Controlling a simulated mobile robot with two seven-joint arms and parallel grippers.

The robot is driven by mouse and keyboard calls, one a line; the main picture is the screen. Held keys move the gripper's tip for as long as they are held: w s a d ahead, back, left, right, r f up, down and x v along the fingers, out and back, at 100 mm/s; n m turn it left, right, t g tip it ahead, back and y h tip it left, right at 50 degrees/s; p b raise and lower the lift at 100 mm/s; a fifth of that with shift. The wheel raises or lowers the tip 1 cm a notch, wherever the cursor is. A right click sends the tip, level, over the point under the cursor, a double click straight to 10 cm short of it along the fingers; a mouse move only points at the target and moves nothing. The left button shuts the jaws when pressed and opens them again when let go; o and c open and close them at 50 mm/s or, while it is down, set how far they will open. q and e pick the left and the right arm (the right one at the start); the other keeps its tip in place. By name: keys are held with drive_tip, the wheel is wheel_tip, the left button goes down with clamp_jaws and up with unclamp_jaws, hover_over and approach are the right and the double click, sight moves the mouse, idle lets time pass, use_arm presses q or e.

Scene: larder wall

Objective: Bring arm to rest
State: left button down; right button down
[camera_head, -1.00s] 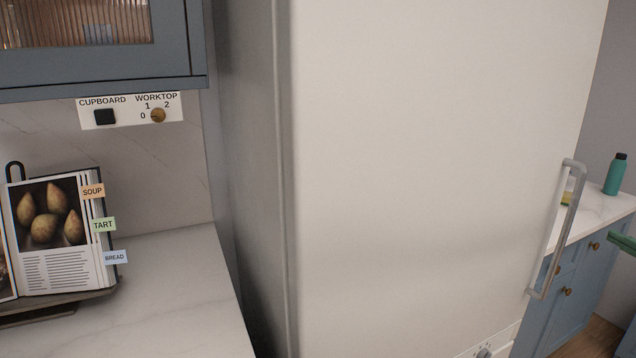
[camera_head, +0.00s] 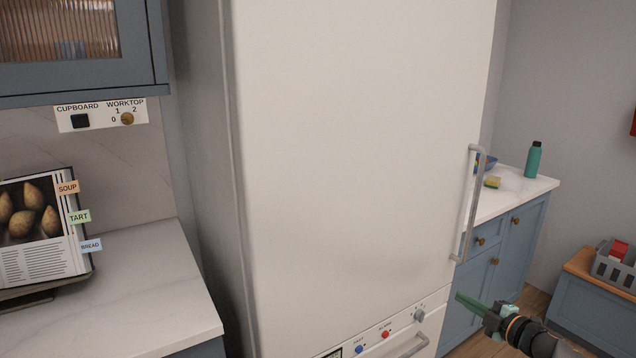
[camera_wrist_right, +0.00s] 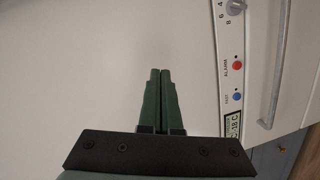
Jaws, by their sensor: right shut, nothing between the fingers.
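In the right wrist view the closed fingers (camera_wrist_right: 159,72) point at the plain white front of the fridge, beside the control strip. I cannot tell how far the fingertips are from the surface. My left gripper is not in view.
The fridge has a vertical handle (camera_head: 472,205) and a control strip with a red button (camera_head: 385,334), blue button (camera_head: 360,349) and knob (camera_head: 419,316). A recipe book (camera_head: 40,235) stands on the left worktop (camera_head: 150,290). A bottle (camera_head: 533,160) and a grey crate (camera_head: 614,270) are at right.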

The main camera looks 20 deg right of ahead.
drive_tip(key=s+a+f+m+g+p, duration=0.1)
drive_tip(key=s+a+f+m, duration=0.25)
drive_tip(key=a+f, duration=0.55)
drive_tip(key=s+a+f+m+g, duration=0.15)
drive_tip(key=s+a+f, duration=0.4)
drive_tip(key=a, duration=0.65)
drive_tip(key=s+a+f+m+g+p, duration=0.2)
drive_tip(key=s+a+m, duration=0.6)
drive_tip(key=s+a, duration=0.9)
drive_tip(key=s+g, duration=0.2)
drive_tip(key=s, duration=0.1)
drive_tip(key=shift+s+m, duration=0.2)
drive_tip(key=shift+m, duration=0.1)
drive_tip(key=shift+a, duration=0.1)
